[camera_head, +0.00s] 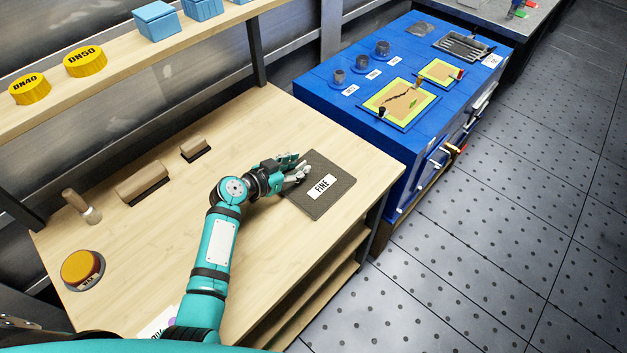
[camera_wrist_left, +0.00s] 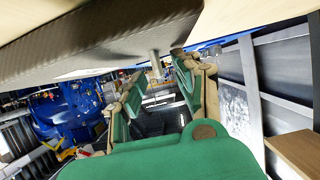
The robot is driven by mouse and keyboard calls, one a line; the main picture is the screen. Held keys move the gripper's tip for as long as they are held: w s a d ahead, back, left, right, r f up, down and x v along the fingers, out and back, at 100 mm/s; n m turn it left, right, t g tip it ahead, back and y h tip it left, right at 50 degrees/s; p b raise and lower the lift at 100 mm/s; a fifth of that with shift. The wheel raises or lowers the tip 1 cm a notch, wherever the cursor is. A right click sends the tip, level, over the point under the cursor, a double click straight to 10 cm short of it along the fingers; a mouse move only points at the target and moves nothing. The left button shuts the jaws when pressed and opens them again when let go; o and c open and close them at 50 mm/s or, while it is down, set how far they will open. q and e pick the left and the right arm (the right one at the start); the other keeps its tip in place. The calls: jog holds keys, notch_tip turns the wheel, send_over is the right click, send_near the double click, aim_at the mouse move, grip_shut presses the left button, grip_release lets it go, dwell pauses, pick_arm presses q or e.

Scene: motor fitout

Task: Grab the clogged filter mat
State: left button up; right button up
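A dark grey-brown square mat (camera_head: 336,178) with a white label reading FINE lies on the wooden workbench, near its right edge. Whether it is clogged I cannot tell. My left gripper (camera_head: 302,168) is at the mat's upper left edge, low over the bench. In the left wrist view its two fingers (camera_wrist_left: 160,90) stand apart with a gap between them. The mat's ribbed edge (camera_wrist_left: 100,45) fills the upper left there, beside the fingers; I see no mat clearly between them. My right gripper is not in view.
The bench (camera_head: 150,245) carries wooden blocks (camera_head: 143,182), a wooden-handled tool (camera_head: 82,206) and an orange button (camera_head: 82,269) at left. A shelf (camera_head: 120,75) with yellow caps runs behind. A blue cabinet (camera_head: 330,105) with parts on top stands right of the bench.

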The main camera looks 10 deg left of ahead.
pick_arm(q)
grip_shut()
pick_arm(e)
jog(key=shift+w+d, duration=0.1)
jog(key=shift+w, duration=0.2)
pick_arm(q)
jog(key=shift+r, duration=0.15)
